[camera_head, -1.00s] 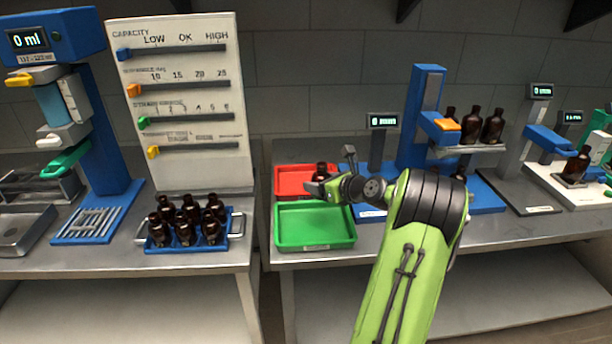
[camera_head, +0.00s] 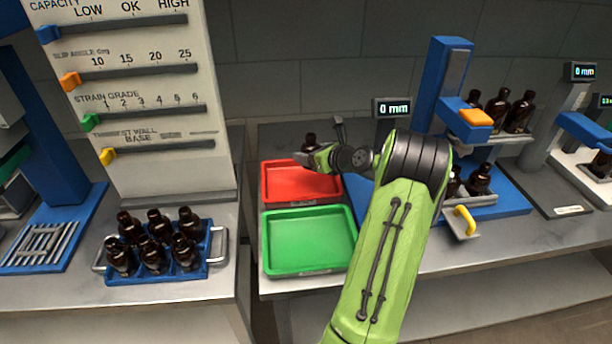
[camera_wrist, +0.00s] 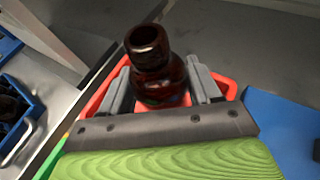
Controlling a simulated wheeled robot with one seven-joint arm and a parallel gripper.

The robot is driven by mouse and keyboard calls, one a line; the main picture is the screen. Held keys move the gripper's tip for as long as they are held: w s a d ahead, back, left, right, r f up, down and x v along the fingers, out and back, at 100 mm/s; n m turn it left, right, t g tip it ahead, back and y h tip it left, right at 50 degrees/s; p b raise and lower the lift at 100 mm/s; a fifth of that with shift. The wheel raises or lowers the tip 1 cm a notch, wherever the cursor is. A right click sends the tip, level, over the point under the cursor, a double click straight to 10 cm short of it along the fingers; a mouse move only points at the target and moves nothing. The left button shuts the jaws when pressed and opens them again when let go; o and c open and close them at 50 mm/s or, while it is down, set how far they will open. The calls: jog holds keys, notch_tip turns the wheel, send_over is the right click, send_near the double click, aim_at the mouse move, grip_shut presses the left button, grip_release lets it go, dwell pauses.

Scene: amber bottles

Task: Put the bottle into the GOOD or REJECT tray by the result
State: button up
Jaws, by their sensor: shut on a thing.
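My gripper (camera_wrist: 162,88) is shut on an amber bottle (camera_wrist: 150,62), which stands roughly upright between the two fingers in the wrist view. In the head view the held bottle (camera_head: 310,143) shows above the back part of the red tray (camera_head: 285,196). The red tray also shows under the bottle in the wrist view (camera_wrist: 99,98). The green tray (camera_head: 308,240) is in front of the red one. Both trays look empty. I cannot tell the gap between the bottle and the red tray floor.
A blue rack (camera_head: 214,262) of several amber bottles stands on the left bench. A gauge board (camera_head: 150,135) with sliders stands behind it. A blue test stand (camera_head: 448,85) with more bottles stands right of the trays. Other instruments stand farther right.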

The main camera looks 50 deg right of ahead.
notch_tip(320, 180, down, 7)
jog(key=shift+r+b, duration=0.1)
jog(key=shift+b, duration=0.75)
jog(key=shift+r, duration=0.1)
jog(key=o, duration=1.1)
